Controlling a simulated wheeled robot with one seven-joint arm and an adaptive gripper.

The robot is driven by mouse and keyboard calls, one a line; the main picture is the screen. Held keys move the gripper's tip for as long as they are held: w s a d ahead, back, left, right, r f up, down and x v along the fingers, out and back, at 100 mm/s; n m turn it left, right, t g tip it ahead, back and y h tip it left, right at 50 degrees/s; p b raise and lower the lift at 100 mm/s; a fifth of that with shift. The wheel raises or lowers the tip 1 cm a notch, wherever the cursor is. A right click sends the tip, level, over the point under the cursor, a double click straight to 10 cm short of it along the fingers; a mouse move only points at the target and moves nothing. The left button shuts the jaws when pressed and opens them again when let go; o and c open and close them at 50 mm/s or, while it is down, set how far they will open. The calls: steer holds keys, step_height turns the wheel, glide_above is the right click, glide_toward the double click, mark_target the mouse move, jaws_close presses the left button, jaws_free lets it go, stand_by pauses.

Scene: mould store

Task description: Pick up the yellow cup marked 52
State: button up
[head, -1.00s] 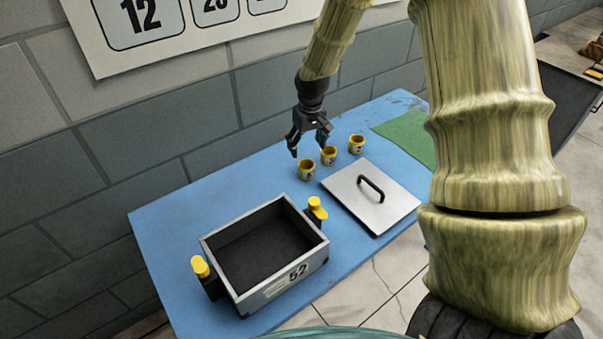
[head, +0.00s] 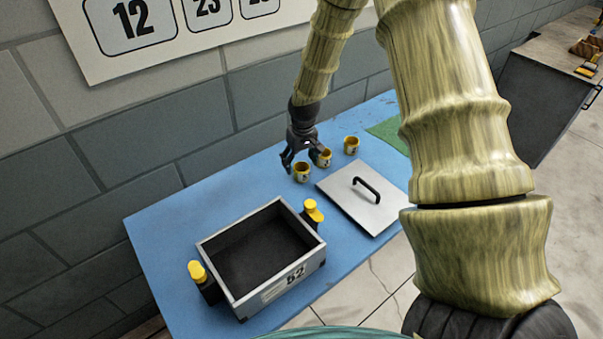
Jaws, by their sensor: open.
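Three small yellow cups stand in a slanting row on the blue table: a near-left cup (head: 302,174), a middle cup (head: 323,160) and a far-right cup (head: 351,146). Each has a dark marking, too small to read, so I cannot tell which is 52. My black gripper (head: 303,160) is open, fingers pointing down, at the near-left and middle cups. One finger is left of the near-left cup; the other overlaps the middle cup's left side in the picture. I cannot tell whether it touches either cup.
An open grey box (head: 228,290) marked 52, with yellow-knobbed clamps, stands on the blue table (head: 165,225) at the front. A flat metal lid (head: 348,206) with a black handle lies right of it. A green mat (head: 391,133) lies behind. The wall is close behind the table.

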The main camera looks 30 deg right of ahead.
mark_target(302, 170)
steer(key=f, duration=0.1)
steer(key=f+p, duration=0.1)
steer(key=f, duration=0.1)
steer(key=shift+d+f, duration=0.1)
steer(key=shift+d, duration=0.25)
steer(key=shift+w+f+p, duration=0.1)
steer(key=shift+f+p, duration=0.35)
steer(key=shift+f, duration=0.3)
steer(key=c, duration=1.1)
